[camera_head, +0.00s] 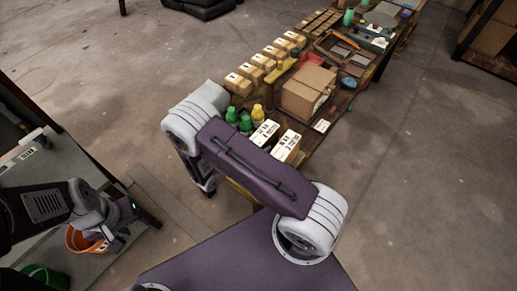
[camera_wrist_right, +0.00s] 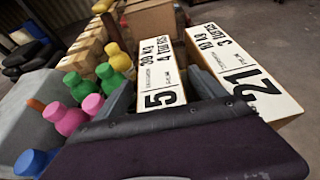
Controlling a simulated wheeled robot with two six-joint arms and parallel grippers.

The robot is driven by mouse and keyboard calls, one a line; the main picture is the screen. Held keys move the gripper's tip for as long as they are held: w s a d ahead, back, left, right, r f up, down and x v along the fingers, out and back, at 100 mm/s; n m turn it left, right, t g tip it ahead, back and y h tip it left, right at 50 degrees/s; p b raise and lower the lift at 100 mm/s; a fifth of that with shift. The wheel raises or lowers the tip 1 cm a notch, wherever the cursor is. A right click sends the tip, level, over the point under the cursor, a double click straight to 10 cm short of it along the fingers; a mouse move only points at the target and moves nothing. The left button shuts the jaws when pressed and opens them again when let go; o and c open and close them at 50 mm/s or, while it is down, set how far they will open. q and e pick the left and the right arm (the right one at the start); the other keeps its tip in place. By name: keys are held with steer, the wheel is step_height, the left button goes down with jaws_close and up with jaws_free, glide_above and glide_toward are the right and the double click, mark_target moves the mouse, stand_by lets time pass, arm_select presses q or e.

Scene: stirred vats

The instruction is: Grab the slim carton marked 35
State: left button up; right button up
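Two slim pale-topped cartons stand side by side. In the right wrist view the left carton (camera_wrist_right: 158,75) shows a large 5, with any digit before it hidden behind my gripper. The right one (camera_wrist_right: 236,75) is marked 21. In the head view they are the left carton (camera_head: 265,132) and the right carton (camera_head: 288,143). My right gripper (camera_wrist_right: 162,92) has its dark fingers on either side of the carton showing 5, apparently open with small gaps; its lower part is hidden. My left gripper (camera_head: 122,222) is above an orange bucket; its fingers are unclear.
Green and yellow bottles (camera_head: 258,113) stand left of the cartons; pink bottles (camera_wrist_right: 70,118) and a blue bottle (camera_wrist_right: 33,162) show in the wrist view. A large brown box (camera_head: 306,92) and a row of small boxes (camera_head: 262,62) are behind. The orange bucket (camera_head: 78,243) is at left.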

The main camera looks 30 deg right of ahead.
jaws_close()
steer(key=shift+r, duration=0.1)
